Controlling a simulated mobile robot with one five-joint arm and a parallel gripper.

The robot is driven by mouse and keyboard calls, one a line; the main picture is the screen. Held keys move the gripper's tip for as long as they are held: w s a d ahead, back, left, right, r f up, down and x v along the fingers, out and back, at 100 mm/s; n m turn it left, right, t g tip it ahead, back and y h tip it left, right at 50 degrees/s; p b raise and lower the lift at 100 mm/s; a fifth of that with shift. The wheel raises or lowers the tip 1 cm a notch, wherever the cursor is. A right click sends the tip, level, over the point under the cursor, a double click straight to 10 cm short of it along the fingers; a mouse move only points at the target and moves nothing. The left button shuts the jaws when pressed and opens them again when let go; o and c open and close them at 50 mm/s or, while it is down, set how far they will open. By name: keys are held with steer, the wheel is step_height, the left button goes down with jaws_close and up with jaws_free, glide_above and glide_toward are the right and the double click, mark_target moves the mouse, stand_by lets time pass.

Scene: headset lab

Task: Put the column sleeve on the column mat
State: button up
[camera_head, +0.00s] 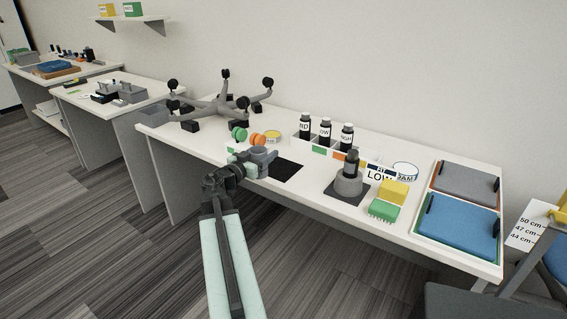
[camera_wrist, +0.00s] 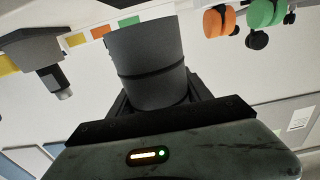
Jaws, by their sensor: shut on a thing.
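The column sleeve is a grey cylinder (camera_head: 259,153) held in my gripper (camera_head: 256,164) over the front part of the table. In the wrist view the sleeve (camera_wrist: 148,62) sits between the jaws, with a thin dark band around it. A bare black square mat (camera_head: 287,171) lies just right of the sleeve on the tabletop. The frames do not say which mat is the column mat. The gap under the sleeve is hidden by my gripper.
Green (camera_head: 239,133) and orange (camera_head: 257,138) casters stand behind the sleeve, near a five-legged chair base (camera_head: 222,108). A rack with several dark bottles (camera_head: 325,131) stands behind the mats. Yellow (camera_head: 394,192) and green (camera_head: 384,211) blocks and a cushion tray (camera_head: 420,231) are at right.

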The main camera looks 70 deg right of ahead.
steer(key=s+d+f+b, duration=0.1)
steer(key=d, duration=0.3)
steer(key=s+d+f+b, duration=0.1)
steer(key=d+f+b, duration=0.1)
steer(key=d, duration=0.3)
steer(key=s+d+f+b, duration=0.1)
steer(key=d+f+b, duration=0.1)
steer(key=d, duration=0.2)
steer(key=shift+d+f, duration=0.1)
steer(key=shift+d, duration=0.05)
steer(key=shift+r, duration=0.2)
steer(key=shift+f, duration=0.15)
steer(key=o, duration=1.3)
steer(key=shift+o, duration=0.2)
